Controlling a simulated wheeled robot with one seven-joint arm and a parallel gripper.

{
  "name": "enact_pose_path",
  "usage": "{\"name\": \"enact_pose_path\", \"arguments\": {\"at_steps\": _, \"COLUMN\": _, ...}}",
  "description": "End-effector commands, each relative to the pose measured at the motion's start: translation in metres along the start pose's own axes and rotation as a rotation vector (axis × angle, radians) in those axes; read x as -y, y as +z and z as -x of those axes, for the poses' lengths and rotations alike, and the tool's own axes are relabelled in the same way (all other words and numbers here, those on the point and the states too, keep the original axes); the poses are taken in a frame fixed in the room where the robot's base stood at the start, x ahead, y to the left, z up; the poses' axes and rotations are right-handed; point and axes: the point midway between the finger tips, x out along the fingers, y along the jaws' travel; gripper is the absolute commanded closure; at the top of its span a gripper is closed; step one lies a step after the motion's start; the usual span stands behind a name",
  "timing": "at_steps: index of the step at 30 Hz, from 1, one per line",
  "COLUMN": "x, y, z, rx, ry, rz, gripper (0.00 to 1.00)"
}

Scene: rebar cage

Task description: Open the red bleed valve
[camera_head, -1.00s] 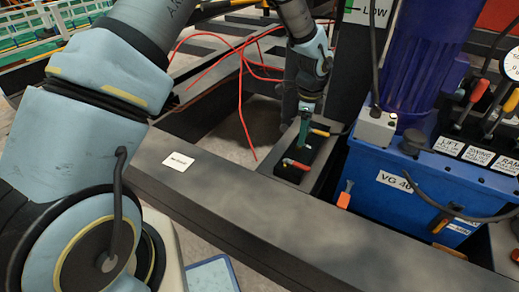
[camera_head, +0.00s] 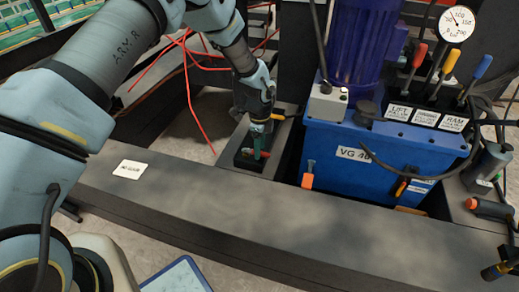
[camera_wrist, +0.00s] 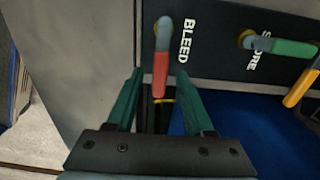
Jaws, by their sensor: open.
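The red bleed valve handle (camera_wrist: 160,75) hangs from a grey pivot beside the word BLEED on a dark panel in the wrist view. My gripper (camera_wrist: 160,74) is open, with one green finger on each side of the handle's lower end. I cannot tell whether the fingers are deep enough to surround it. In the head view my gripper (camera_head: 256,138) is over the black valve block (camera_head: 247,165), and the red handle (camera_head: 264,154) shows beside a finger.
A green handle (camera_wrist: 294,47) marked by a partly covered word and a yellow handle (camera_wrist: 301,88) are to the right in the wrist view. The blue power unit (camera_head: 328,170) stands right of the block. Red hoses (camera_head: 190,95) hang behind. A dark beam (camera_head: 260,215) crosses in front.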

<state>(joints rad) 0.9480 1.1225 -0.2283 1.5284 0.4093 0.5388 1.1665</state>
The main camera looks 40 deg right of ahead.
Motion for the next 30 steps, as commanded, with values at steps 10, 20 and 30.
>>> {"name": "enact_pose_path", "arguments": {"at_steps": 10, "x": 0.0002, "y": 0.0001, "z": -0.0051, "rx": 0.0, "ry": -0.001, "rz": 0.001, "gripper": 0.47}}
{"name": "enact_pose_path", "arguments": {"at_steps": 20, "x": 0.0001, "y": 0.0002, "z": -0.0049, "rx": 0.0, "ry": 0.0, "rz": 0.001, "gripper": 0.82}}
{"name": "enact_pose_path", "arguments": {"at_steps": 30, "x": 0.0001, "y": 0.0002, "z": -0.0048, "rx": 0.0, "ry": 0.0, "rz": 0.001, "gripper": 1.0}}
